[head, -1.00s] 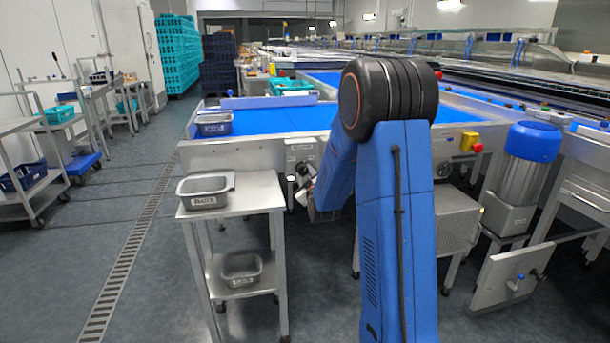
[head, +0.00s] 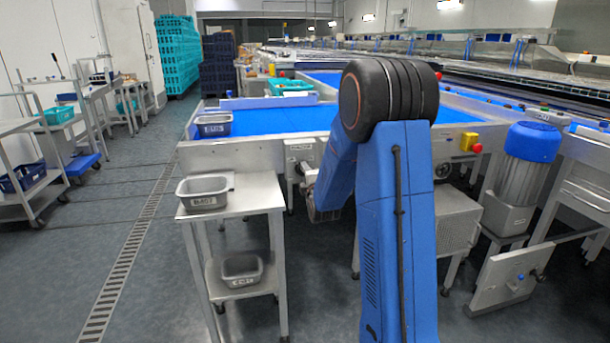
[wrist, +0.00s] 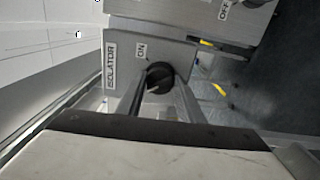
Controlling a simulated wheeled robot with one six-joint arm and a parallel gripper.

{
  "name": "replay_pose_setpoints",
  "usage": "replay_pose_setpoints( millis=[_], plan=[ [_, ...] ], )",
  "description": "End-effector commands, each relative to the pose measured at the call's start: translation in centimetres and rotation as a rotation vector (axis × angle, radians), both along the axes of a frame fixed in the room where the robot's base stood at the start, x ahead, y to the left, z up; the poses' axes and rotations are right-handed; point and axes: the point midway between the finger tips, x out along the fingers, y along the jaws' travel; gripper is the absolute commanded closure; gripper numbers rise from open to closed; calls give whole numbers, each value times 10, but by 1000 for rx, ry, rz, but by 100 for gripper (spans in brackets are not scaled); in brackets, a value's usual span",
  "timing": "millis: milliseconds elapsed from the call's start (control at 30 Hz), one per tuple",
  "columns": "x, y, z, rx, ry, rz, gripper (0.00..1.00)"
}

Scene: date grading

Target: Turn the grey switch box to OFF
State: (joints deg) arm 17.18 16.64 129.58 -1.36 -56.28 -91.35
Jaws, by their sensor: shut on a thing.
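The grey switch box (head: 299,148) is on the front of the blue-belted conveyor in the head view. In the wrist view its face (wrist: 120,72) carries the labels ISOLATOR and ON, beside a round black knob (wrist: 160,77) with a pale mark. My gripper (wrist: 158,98) is shut on the knob, with one finger on each side. The knob's lower part is between the fingers. In the head view my gripper (head: 309,178) is at the box, and my arm hides much of it.
A metal stand (head: 245,198) left of my arm holds a grey tray (head: 203,192), with another tray (head: 241,270) on its lower shelf. A yellow and red stop button (head: 470,142) is to the right. The floor at left, along the drain (head: 130,250), is clear.

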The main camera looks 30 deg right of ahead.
Motion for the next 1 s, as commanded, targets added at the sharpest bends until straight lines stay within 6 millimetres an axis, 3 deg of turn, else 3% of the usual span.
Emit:
replay_pose_setpoints(
  millis=[333, 900, 933, 1000],
  plan=[
    [-1, 1, -2, -140, 45, 1, 89],
    [-1, 1, -2, -168, 53, 2, 89],
    [-1, 1, -2, -168, 53, 2, 62],
    [-1, 1, -2, -168, 53, 1, 48]
  ],
)
